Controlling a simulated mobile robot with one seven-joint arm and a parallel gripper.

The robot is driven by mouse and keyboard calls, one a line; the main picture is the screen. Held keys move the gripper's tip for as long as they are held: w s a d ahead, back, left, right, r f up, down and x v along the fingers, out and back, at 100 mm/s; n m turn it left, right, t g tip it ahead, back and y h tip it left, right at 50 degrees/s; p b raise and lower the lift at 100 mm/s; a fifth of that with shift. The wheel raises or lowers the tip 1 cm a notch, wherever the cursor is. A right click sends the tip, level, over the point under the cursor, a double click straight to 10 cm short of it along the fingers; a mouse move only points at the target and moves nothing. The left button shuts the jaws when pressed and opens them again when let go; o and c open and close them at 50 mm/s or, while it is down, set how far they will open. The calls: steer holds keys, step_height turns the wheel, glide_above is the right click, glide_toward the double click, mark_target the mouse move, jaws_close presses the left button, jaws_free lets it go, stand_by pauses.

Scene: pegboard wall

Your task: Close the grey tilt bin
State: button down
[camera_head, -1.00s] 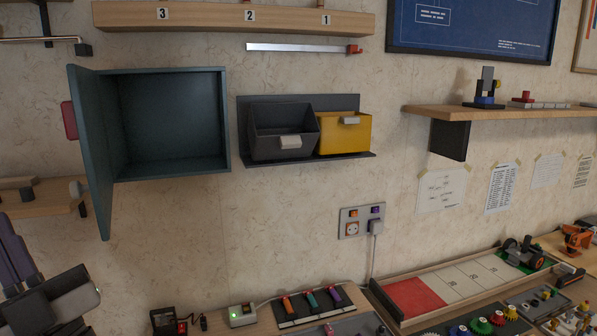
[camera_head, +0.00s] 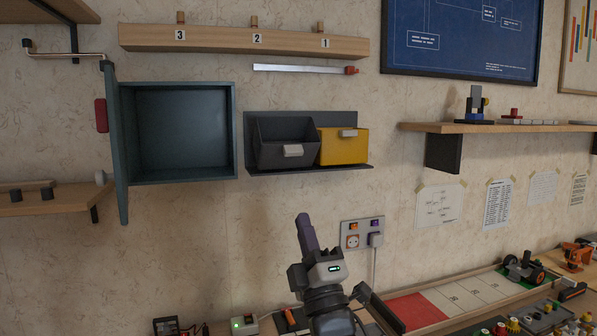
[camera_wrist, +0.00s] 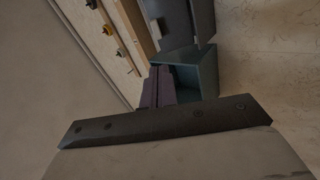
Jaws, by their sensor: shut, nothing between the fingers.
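The grey tilt bin (camera_head: 270,158) hangs on a dark wall rack in the head view, left of the yellow bin (camera_head: 340,155). It is tilted forward, with its dark inside showing above its front and a pale handle (camera_head: 293,151) on the front. My gripper (camera_head: 304,232) is below the bins in the head view, pointing up, shut and empty. It appears apart from the grey bin. Its purple fingers (camera_wrist: 158,88) also show in the wrist view. I cannot make out the grey bin for certain in the wrist view.
A teal cabinet (camera_head: 235,130) with its door (camera_head: 120,150) open stands left of the bins. A numbered wooden rail (camera_head: 220,40) and a metal bar (camera_head: 300,69) are above. A wall socket (camera_head: 352,240) is right of my gripper. The wall directly below the bins is clear.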

steer(key=d+n, duration=0.1)
steer(key=d, duration=0.1)
steer(key=p, duration=0.8)
glide_toward(296, 153)
steer(key=x, duration=0.5)
steer(key=shift+w+a+r, duration=0.1)
steer(key=shift+a+r, duration=0.15)
steer(key=shift+r, duration=0.1)
steer(key=shift+w+a+r, duration=0.1)
steer(key=shift+w+r, duration=0.15)
steer(key=shift+w, duration=0.3)
steer(key=shift+r+h, duration=0.1)
steer(key=shift+h, duration=0.2)
